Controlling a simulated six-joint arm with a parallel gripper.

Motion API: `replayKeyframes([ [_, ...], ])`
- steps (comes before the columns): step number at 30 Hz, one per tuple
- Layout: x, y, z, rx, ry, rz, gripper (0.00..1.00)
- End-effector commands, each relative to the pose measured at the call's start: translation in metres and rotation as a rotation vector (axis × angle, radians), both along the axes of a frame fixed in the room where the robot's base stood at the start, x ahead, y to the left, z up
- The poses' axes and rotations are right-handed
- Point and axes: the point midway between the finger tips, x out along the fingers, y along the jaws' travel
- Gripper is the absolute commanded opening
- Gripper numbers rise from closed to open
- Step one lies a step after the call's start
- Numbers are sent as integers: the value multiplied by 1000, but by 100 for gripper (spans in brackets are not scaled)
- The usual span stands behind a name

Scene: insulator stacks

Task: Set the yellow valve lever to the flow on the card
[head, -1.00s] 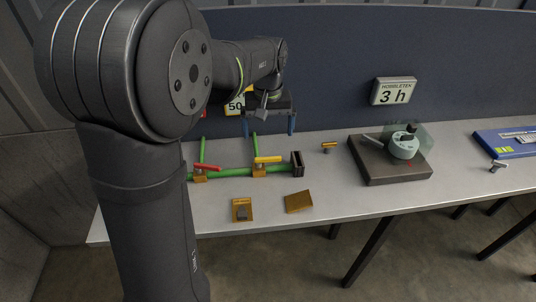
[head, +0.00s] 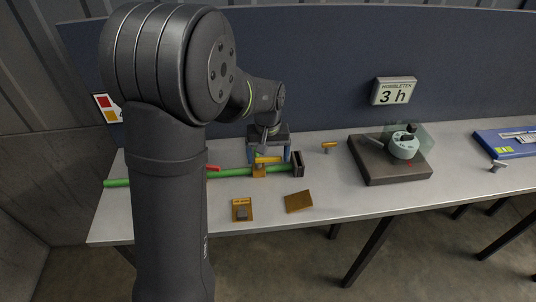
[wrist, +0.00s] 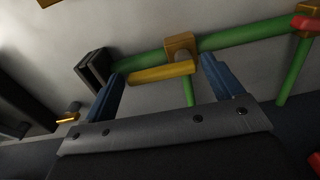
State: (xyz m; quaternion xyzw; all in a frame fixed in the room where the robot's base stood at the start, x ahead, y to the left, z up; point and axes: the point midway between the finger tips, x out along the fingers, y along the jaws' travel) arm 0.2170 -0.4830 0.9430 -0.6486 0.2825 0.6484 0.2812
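The yellow valve lever (head: 268,160) sits on a brass valve body (head: 259,171) on the green pipe and lies roughly along the pipe. In the wrist view the lever (wrist: 160,72) is between my two blue fingers, with gaps on both sides. My gripper (head: 269,155) is open, pointing down over the lever; it also shows in the wrist view (wrist: 164,86). The card (head: 105,108) on the back panel shows a red and an orange square at its left; my arm hides its remainder, so its values cannot be read.
A red lever (head: 213,168) is on the same green pipe (head: 118,183), partly behind my arm. A black end block (head: 298,163) closes the pipe at right. Two brown pieces (head: 242,209) (head: 298,201) lie in front. A dark base (head: 385,168) with a pale device stands right.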

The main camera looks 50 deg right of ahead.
Motion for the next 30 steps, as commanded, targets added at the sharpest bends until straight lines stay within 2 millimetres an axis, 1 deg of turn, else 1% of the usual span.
replayKeyframes([
  [1,0,0,0,0,0,0,75],
  [3,0,0,0,0,0,0,61],
  [5,0,0,0,0,0,0,49],
  [6,0,0,0,0,0,0,41],
  [7,0,0,0,0,0,0,36],
  [8,0,0,0,0,0,0,33],
  [11,0,1,0,0,0,-16,33],
  [18,-2,3,0,2,-1,-129,33],
  [27,-2,4,0,3,-2,-137,33],
  [28,-2,4,0,3,-2,-137,80],
  [30,-2,4,0,2,-1,-137,94],
])
